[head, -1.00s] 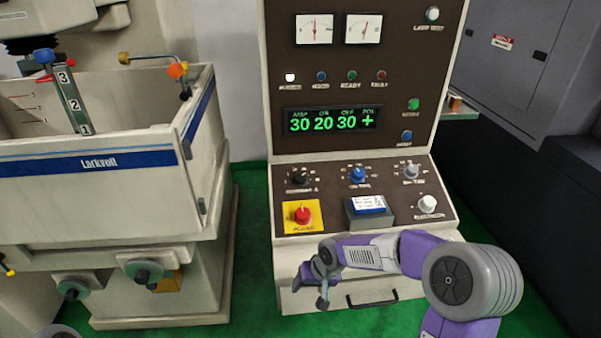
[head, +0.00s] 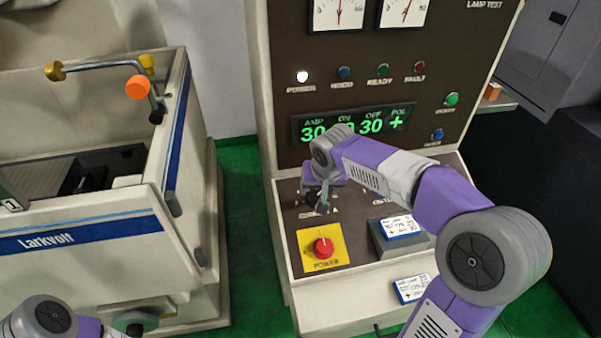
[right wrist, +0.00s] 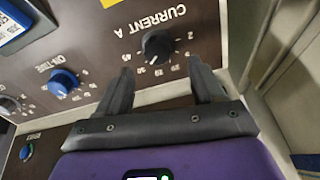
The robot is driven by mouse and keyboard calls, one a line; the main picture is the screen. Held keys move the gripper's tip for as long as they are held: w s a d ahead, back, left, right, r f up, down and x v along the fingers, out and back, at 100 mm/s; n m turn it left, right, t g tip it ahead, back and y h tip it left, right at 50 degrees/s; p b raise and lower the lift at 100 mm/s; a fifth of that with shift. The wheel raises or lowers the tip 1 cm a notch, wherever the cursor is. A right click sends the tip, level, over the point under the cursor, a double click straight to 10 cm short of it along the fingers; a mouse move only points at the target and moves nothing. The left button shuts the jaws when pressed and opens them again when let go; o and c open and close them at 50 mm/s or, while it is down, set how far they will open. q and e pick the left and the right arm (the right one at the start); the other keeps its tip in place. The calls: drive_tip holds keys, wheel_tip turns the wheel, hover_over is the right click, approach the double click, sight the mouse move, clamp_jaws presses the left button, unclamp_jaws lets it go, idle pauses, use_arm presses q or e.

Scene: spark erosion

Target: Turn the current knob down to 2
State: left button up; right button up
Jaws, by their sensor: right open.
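The black current knob (right wrist: 158,45) shows in the right wrist view under the label "CURRENT A", with a number scale around it. Its pale mark points to the lower left, towards the 30 side. In the head view my right gripper and forearm mostly hide it. My right gripper (head: 318,200) is over the left part of the sloping panel. In the right wrist view the gripper (right wrist: 160,68) is open and empty, its fingertips just short of the knob, one to each side. The display (head: 352,125) reads AMP 30. Only part of my left arm shows at lower left.
The red power button (head: 323,247) on its yellow plate lies just below the right gripper. The blue on-time knob (right wrist: 63,81) is beside the current knob. A box with a label card (head: 401,227) stands on the panel. The Larkvolt tank (head: 100,228) is at left.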

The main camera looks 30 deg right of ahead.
sight(317, 197)
drive_tip(key=shift+b+x, duration=0.45)
drive_tip(key=shift+x, duration=2.85)
drive_tip(key=shift+s+d, duration=0.15)
drive_tip(key=shift+s, duration=0.05)
drive_tip(key=c, duration=1.1)
drive_tip(key=shift+o, duration=0.2)
